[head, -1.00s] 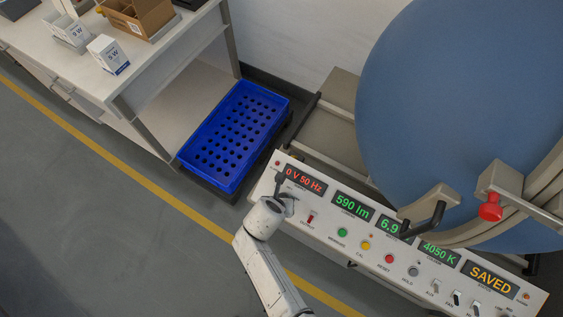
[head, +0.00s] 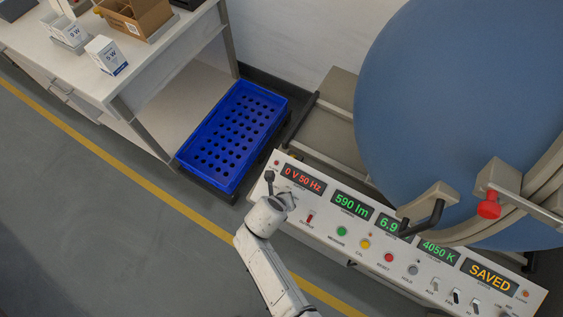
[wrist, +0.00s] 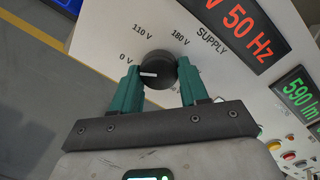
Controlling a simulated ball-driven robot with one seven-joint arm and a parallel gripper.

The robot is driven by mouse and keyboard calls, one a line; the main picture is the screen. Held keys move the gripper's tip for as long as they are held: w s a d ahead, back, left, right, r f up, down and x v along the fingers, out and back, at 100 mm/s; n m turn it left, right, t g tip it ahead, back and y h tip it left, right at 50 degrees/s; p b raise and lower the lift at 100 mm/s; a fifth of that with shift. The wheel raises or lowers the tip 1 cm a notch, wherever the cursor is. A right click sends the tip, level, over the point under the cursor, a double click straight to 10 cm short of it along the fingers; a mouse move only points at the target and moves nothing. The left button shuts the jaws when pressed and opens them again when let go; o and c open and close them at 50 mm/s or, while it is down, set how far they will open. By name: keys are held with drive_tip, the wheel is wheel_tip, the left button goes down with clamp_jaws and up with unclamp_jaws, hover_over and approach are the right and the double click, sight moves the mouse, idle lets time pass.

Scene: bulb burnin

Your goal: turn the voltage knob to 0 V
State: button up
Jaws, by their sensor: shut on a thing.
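The black voltage knob (wrist: 157,66) sits on the white control panel in the wrist view. Its white pointer mark faces the 0 V label (wrist: 125,57). My gripper (wrist: 159,74) has its green fingers on both sides of the knob and is shut on it. The supply display (head: 303,178) reads 0 V 50 Hz in red in the head view. There my arm's end covers the knob at the panel's left end.
The panel (head: 325,232) also carries a red toggle, coloured buttons and several switches. A large blue sphere (head: 440,120) and a black handle (head: 425,221) stand behind it. A blue crate (head: 185,160) lies beyond the panel's left end.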

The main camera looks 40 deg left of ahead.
drive_tip(key=o, duration=1)
drive_tip(key=shift+o, duration=0.2)
drive_tip(key=shift+s+r, duration=0.1)
drive_tip(key=v, duration=1)
drive_tip(key=shift+d+r, duration=0.15)
drive_tip(key=shift+r, duration=0.1)
